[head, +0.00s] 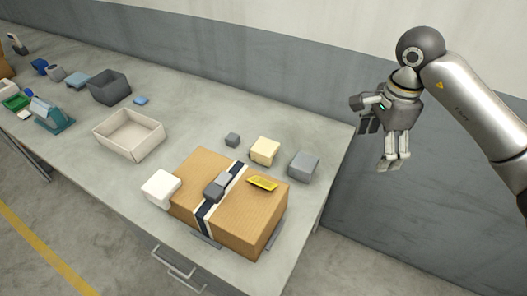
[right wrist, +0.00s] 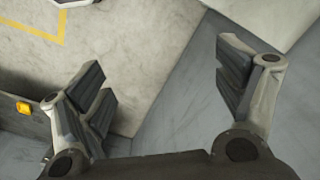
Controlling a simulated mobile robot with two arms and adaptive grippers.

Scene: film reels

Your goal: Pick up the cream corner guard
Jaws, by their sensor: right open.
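The cream corner guard (head: 264,151) is a small pale yellow block on the grey table, behind the cardboard box, between a small dark grey block and a larger grey block. My right gripper (head: 378,142) is open and empty, held in the air beyond the table's right edge, well to the right of the cream guard. In the right wrist view its fingers (right wrist: 163,90) are spread apart with only floor and wall behind them; the cream guard does not show there. My left gripper is in neither view.
Grey blocks (head: 303,165) (head: 232,139) flank the cream guard. An open beige bin (head: 129,139) stands left; a wall runs behind.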

